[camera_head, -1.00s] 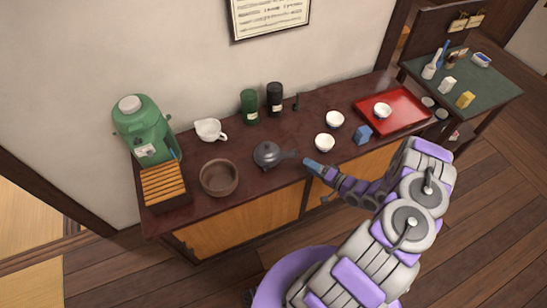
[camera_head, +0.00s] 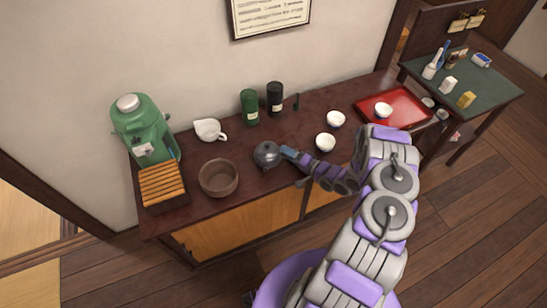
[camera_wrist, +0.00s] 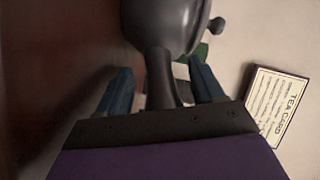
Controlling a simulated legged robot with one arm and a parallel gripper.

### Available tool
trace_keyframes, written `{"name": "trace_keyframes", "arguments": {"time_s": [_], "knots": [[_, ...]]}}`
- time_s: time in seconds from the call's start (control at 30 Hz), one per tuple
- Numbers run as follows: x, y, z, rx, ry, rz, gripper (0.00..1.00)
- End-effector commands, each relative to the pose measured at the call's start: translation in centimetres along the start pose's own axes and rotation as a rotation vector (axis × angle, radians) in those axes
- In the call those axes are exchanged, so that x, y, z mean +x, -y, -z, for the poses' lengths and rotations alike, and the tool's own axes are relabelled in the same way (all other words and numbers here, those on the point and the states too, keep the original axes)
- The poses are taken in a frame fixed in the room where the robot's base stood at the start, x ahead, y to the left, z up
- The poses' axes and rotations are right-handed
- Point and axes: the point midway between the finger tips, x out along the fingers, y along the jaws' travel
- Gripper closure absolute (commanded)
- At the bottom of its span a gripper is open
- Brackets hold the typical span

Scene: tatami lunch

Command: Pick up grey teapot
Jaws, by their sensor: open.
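The grey teapot (camera_head: 266,154) stands on the dark red counter (camera_head: 258,196), its side handle pointing right. In the wrist view the teapot's round body (camera_wrist: 165,22) and lid knob fill the top. My gripper (camera_head: 288,153) is at the handle from the right. In the wrist view my gripper (camera_wrist: 160,88) is open, with one blue finger on each side of the dark handle (camera_wrist: 160,78). A gap shows between the handle and the fingers. In the head view the gripper covers most of the handle.
A brown bowl (camera_head: 219,178) is left of the teapot, and a white cup (camera_head: 325,142) is to its right. A white pitcher (camera_head: 209,130), green canister (camera_head: 249,107) and black canister (camera_head: 275,99) stand behind. A red tray (camera_head: 372,108) is at the right, partly behind my arm.

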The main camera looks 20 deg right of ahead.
Motion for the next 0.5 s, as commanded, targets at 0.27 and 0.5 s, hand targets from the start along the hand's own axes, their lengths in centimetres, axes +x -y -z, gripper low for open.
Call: {"name": "trace_keyframes", "arguments": {"time_s": [0.27, 0.5], "knots": [[-0.09, -0.07, 0.11, 0.002, -0.001, 0.000, 0.44], [-0.08, -0.06, 0.06, 0.002, 0.000, 0.000, 0.67]]}}
